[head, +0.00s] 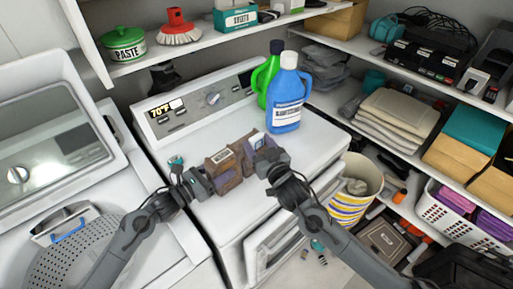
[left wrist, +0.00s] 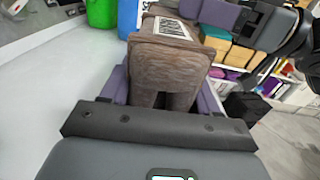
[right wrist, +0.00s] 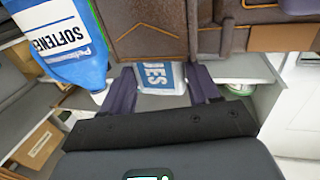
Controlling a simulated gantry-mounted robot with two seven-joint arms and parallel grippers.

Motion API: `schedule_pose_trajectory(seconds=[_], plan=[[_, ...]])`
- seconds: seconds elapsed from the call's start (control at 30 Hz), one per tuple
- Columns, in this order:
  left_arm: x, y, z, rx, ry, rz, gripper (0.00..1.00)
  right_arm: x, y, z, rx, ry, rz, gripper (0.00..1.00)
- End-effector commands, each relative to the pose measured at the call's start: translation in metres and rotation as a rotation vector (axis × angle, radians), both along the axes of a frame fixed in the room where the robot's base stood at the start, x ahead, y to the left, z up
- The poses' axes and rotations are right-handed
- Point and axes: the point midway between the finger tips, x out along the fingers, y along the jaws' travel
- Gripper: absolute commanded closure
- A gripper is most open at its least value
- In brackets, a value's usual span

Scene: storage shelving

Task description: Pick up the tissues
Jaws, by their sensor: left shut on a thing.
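The tissues (head: 257,141) are a small white and blue pack beside a brown container (head: 224,172) on the white machine top. In the right wrist view the pack (right wrist: 160,78), lettered "UES", lies between the fingers of my right gripper (right wrist: 163,85). Those fingers stand apart, and I cannot tell whether they touch it. My right gripper (head: 268,158) partly hides the pack in the head view. My left gripper (head: 202,180) is shut on the brown container, which has a white label and fills the space between its fingers in the left wrist view (left wrist: 170,60).
A blue softener bottle (head: 287,100) and a green bottle (head: 262,80) stand behind the grippers. A striped bin (head: 352,200) is right of the machine. Shelves with folded towels (head: 398,112) rise at the right.

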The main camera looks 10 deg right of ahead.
Motion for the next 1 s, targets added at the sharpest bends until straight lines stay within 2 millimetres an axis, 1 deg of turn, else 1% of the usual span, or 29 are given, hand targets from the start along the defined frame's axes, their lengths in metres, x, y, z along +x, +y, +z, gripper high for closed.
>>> schedule_pose_trajectory(seconds=[0.03, 0.1, 0.2, 0.43, 0.57, 0.67, 0.8, 1.0], plan=[[0.000, 0.000, 0.000, 0.000, 0.000, 0.000, 0.90, 0.000, -0.001, -0.001, -0.002, 0.002, -0.002, 0.48], [0.000, 0.000, 0.000, 0.000, 0.000, 0.000, 0.90, 0.000, -0.001, -0.001, -0.002, 0.002, -0.002, 0.59], [0.000, 0.000, 0.000, 0.000, 0.000, 0.000, 0.90, 0.000, -0.001, -0.001, -0.002, 0.002, -0.003, 0.72], [0.000, 0.000, 0.000, 0.000, 0.000, 0.000, 0.90, 0.000, -0.002, 0.000, -0.002, 0.002, -0.003, 0.73], [0.000, 0.000, 0.000, 0.000, 0.000, 0.000, 0.90, 0.001, -0.001, 0.009, 0.001, -0.001, -0.003, 0.73], [0.000, 0.000, 0.000, 0.000, 0.000, 0.000, 0.90, 0.000, -0.001, 0.023, 0.002, -0.003, -0.002, 0.73], [0.000, 0.000, 0.000, 0.000, 0.000, 0.001, 0.90, 0.000, -0.001, 0.048, 0.003, -0.003, -0.002, 0.73], [0.000, 0.000, 0.000, 0.000, 0.000, 0.001, 0.90, 0.000, -0.001, 0.080, 0.001, -0.003, -0.002, 0.73]])
